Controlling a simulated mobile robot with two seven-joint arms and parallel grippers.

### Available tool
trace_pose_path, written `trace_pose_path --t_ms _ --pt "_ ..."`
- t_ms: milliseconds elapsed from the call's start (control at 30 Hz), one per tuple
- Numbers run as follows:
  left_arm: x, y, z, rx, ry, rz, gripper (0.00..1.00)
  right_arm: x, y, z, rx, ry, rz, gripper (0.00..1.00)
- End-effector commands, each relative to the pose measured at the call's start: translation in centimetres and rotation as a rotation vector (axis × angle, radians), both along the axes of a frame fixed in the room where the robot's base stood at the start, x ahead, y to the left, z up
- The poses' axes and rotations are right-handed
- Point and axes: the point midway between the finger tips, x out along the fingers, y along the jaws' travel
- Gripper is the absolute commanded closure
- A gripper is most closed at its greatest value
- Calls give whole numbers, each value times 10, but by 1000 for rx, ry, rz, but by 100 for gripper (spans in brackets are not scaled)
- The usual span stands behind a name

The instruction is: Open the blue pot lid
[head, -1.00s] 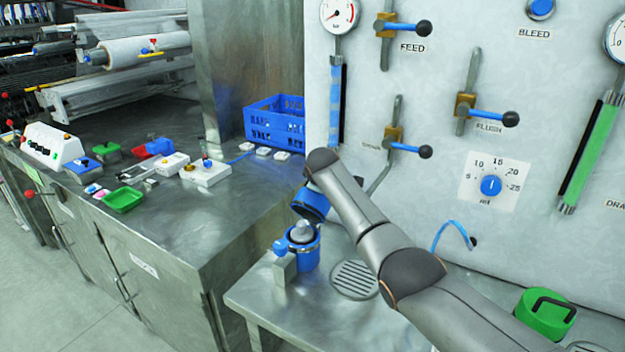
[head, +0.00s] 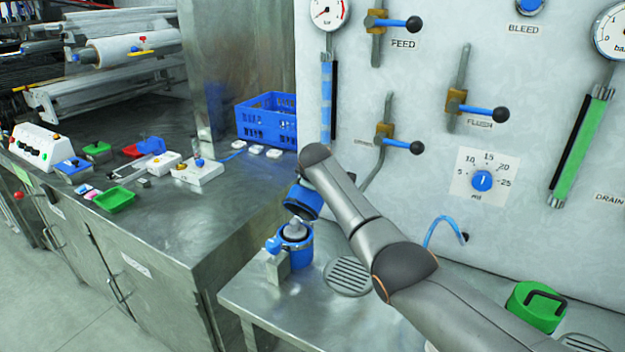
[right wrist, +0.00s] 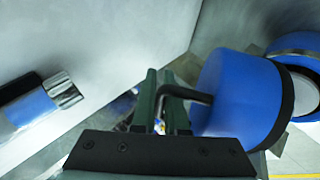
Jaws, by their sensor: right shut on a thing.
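The blue pot (head: 303,254) stands on the steel ledge with its top uncovered and a grey shape showing in its mouth. Its blue lid (head: 303,200) is tilted above the pot; whether a hinge joins them I cannot tell. In the right wrist view the lid (right wrist: 232,92) is a blue disc with a black edge and a dark bent handle (right wrist: 190,94). My right gripper (right wrist: 157,88) is shut on that handle. In the head view my wrist hides the fingers. A blue rim of the pot (right wrist: 300,48) shows at the right wrist view's edge. My left gripper is not in view.
The panel with levers (head: 487,113) and a dial (head: 482,181) rises close behind my right arm. A round drain grate (head: 349,277) lies right of the pot. A green lidded pot (head: 537,307) stands at right. A blue crate (head: 267,122) sits on the left counter.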

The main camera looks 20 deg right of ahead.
Motion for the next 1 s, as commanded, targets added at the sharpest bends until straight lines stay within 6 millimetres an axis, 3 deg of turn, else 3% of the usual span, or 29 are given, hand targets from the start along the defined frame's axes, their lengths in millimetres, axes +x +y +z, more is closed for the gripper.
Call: trace_pose_path --t_ms 33,333,367,467,1000 --pt "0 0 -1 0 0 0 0 -5 4 -18 10 35 0 100" --pt "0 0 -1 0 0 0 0 -5 4 -18 10 35 0 100" --pt "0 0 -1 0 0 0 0 -5 4 -18 11 35 0 87" --pt "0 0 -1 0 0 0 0 -5 4 -18 9 33 0 76" --pt "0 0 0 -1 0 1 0 -3 1 -12 4 22 -2 76"
